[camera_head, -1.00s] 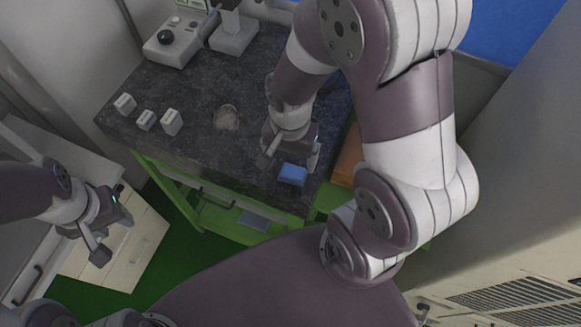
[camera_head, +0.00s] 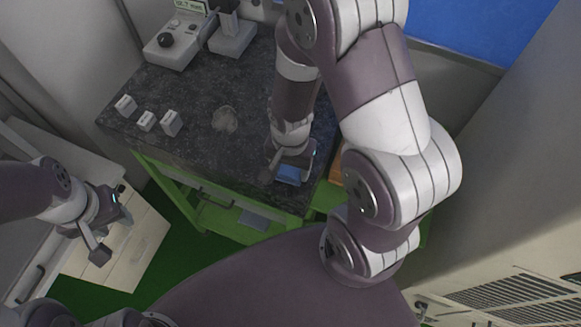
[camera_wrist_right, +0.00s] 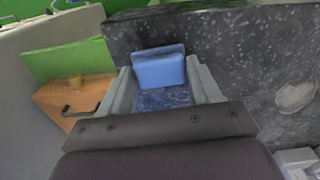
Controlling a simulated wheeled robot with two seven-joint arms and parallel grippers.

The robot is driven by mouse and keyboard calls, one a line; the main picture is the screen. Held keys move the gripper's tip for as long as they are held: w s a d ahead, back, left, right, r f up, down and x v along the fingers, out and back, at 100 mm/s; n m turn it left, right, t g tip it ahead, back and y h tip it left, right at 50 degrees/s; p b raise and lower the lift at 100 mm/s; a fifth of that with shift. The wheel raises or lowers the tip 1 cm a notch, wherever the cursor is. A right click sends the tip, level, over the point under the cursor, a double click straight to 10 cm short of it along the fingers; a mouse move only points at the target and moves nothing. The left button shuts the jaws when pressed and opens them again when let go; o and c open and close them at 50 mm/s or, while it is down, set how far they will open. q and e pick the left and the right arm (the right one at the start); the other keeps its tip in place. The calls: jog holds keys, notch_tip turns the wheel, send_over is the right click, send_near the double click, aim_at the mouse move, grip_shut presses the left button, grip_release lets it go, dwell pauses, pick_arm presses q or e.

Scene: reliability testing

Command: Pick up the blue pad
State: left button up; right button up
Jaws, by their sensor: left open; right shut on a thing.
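The blue pad (camera_head: 288,173) is at the front right of the dark stone worktop (camera_head: 185,95). In the right wrist view the blue pad (camera_wrist_right: 160,68) sits between the two grey fingers of my right gripper (camera_wrist_right: 163,85). My right gripper (camera_head: 288,168) is shut on it, low at the worktop; whether the pad still touches the top cannot be told. Part of the pad is hidden by the gripper in the head view. My left gripper (camera_head: 112,228) is open and empty, off to the left above the pale wooden drawer unit (camera_head: 125,255).
Several small white blocks (camera_head: 147,120) stand at the worktop's left. A round pale patch (camera_head: 225,119) lies mid-top. A white device with a dark knob (camera_head: 170,42) stands at the back. A wooden drawer (camera_wrist_right: 75,100) is beside the worktop.

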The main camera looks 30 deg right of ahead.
aim_at(289, 168)
jog(key=shift+w+r, duration=0.1)
jog(key=shift+r, duration=0.25)
notch_tip(289, 168, up, 3)
jog(key=shift+w+f+b, duration=0.1)
jog(key=shift+b, duration=0.4)
jog(key=s+d+r+b, duration=0.3)
jog(key=s+d+r, duration=0.4)
jog(key=s+d, duration=0.1)
jog(key=shift+s+d+r+b, duration=0.15)
jog(key=shift+s+d+b, duration=0.1)
jog(key=shift+b, duration=0.15)
jog(key=shift+o, duration=0.5)
jog(key=shift+a, duration=0.1)
